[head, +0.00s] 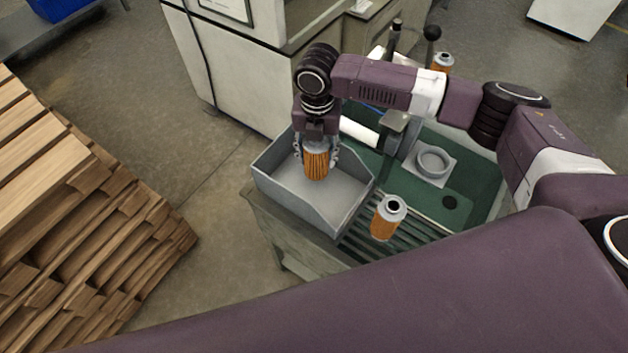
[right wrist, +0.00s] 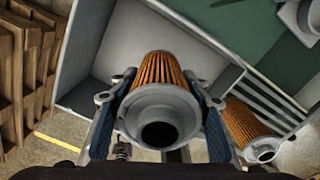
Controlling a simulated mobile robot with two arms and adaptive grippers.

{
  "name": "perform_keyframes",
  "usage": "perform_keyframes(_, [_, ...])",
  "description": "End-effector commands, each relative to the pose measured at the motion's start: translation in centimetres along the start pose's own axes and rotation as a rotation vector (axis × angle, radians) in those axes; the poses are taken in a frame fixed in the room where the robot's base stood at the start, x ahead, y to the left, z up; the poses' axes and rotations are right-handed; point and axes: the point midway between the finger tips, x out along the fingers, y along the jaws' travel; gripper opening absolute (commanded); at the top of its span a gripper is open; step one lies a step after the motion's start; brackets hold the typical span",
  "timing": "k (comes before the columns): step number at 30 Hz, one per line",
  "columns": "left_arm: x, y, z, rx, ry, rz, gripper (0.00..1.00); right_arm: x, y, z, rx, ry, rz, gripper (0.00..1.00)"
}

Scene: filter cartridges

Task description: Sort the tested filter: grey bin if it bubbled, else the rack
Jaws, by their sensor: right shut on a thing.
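My right gripper (head: 317,160) is shut on an orange pleated filter (head: 316,163) with a grey end cap. It holds the filter upright over the open grey bin (head: 352,214). In the right wrist view the filter (right wrist: 160,105) sits between the two fingers, its ring-shaped cap facing the camera, with the bin floor (right wrist: 115,50) behind it. A second filter (head: 388,217) stands on the slatted rack (head: 430,232) to the right of the bin. It also shows in the right wrist view (right wrist: 245,125). The left gripper is not seen.
A green basin (head: 470,185) with a grey ring fixture (head: 433,161) lies right of the bin. Another filter (head: 442,62) stands behind my right arm. Stacked timber (head: 90,225) fills the left, with clear floor between it and the bench.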

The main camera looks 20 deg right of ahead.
Motion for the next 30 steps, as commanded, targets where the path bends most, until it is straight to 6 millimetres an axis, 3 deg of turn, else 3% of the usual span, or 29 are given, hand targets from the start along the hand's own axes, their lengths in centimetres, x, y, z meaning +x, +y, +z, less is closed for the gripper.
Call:
perform_keyframes(4, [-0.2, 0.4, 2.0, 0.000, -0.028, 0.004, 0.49, -0.1, 0.0, 0.0, 0.000, 0.000, 0.000, 0.17])
perform_keyframes(5, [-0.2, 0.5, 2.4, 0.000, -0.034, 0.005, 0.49, -0.1, 0.0, 0.0, 0.000, 0.000, 0.000, 0.47])
perform_keyframes(10, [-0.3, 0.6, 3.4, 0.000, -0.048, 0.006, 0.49, -0.1, 0.0, 0.0, 0.001, 0.000, 0.000, 0.64])
perform_keyframes(20, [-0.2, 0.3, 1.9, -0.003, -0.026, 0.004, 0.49, -0.4, 0.0, 0.0, 0.001, 0.000, 0.000, 0.64])
perform_keyframes(23, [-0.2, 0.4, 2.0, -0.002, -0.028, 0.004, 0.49, -1.6, 0.0, 0.1, 0.001, -0.001, 0.002, 0.64])
perform_keyframes(30, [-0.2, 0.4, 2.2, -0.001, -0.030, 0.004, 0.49, -6.6, 0.1, 0.1, 0.001, -0.004, 0.003, 0.64])
